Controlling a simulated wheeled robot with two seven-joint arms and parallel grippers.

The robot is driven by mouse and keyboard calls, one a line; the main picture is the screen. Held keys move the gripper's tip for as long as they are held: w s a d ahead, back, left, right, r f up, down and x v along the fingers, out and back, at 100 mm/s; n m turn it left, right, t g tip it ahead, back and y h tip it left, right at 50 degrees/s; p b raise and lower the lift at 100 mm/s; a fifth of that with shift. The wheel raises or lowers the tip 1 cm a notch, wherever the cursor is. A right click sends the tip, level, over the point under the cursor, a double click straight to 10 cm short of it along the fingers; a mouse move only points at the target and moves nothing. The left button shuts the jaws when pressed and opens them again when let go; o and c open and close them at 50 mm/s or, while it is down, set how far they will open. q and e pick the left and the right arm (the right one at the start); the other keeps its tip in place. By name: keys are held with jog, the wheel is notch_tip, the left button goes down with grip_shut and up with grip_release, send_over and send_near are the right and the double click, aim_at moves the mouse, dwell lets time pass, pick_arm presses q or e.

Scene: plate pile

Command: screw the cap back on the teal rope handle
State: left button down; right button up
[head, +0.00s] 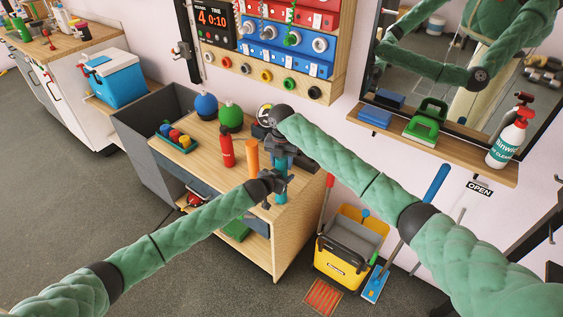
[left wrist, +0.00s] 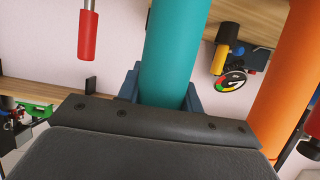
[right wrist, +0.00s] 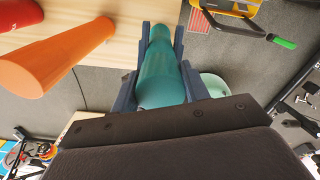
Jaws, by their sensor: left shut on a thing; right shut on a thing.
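The teal rope handle (head: 281,188) stands roughly upright at the right front edge of the wooden cabinet top. My left gripper (head: 270,187) is shut around its lower part; the teal shaft also fills the middle of the left wrist view (left wrist: 172,55). My right gripper (head: 284,152) comes from above and is shut on the teal upper piece, taken as the cap (right wrist: 162,78), in line with the handle. The right wrist view looks down along both, with a narrower teal part beyond the wider one. The grippers and fingers hide the joint between cap and handle.
An orange cylinder (head: 252,158) stands close beside the handle, with a red bottle (head: 226,148) to its left. Green (head: 230,117) and blue (head: 206,105) round weights stand behind. A yellow mop bucket (head: 343,262) stands on the floor right.

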jog(key=m, duration=0.5)
jog(key=shift+m, duration=0.3)
jog(key=m, duration=0.3)
jog(key=shift+m, duration=0.4)
jog(key=o, duration=1.1)
jog(key=shift+c, duration=0.2)
jog(key=shift+r, duration=2.25)
jog(key=shift+c, duration=0.3)
